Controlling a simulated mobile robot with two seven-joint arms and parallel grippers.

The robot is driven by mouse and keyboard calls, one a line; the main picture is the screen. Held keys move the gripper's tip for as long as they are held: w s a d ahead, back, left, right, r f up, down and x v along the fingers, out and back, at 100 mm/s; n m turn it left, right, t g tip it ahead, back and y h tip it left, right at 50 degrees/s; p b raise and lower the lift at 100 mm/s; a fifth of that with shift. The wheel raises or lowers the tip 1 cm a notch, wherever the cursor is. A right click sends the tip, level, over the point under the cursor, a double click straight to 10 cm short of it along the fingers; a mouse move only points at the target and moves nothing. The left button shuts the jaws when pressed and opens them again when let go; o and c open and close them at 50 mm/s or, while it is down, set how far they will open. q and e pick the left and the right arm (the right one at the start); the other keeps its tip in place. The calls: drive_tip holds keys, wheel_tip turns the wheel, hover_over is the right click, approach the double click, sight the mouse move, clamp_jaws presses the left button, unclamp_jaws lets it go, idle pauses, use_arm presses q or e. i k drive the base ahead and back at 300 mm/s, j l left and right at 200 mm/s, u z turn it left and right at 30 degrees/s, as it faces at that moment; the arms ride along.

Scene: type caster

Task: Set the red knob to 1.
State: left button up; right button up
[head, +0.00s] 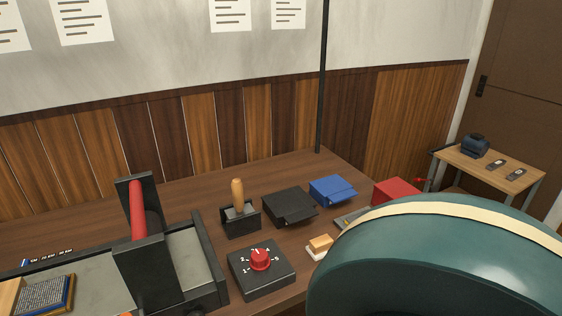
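The red knob (260,259) sits on top of a dark square box (262,285) on the wooden bench, low and centre in the head view. White numerals stand around the knob, with 1 at its lower left and 2 just above that. The other marks run over its far side and are small. I cannot tell which number the knob points to. Neither of my grippers is in view, and nothing touches the knob.
A black block with a wooden-handled tool (238,198) stands behind the knob box. A black box (290,206), blue box (332,190) and red box (397,190) lie to the right. A dark frame with a red handle (137,210) stands left. A large teal shape covers the lower right.

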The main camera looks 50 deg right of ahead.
sight(259, 261)
drive_tip(key=z, duration=1.55)
drive_tip(key=k+l, duration=0.1)
drive_tip(key=l, duration=0.25)
drive_tip(key=k+l, duration=0.15)
drive_tip(key=l, duration=0.2)
drive_tip(key=u, duration=0.05)
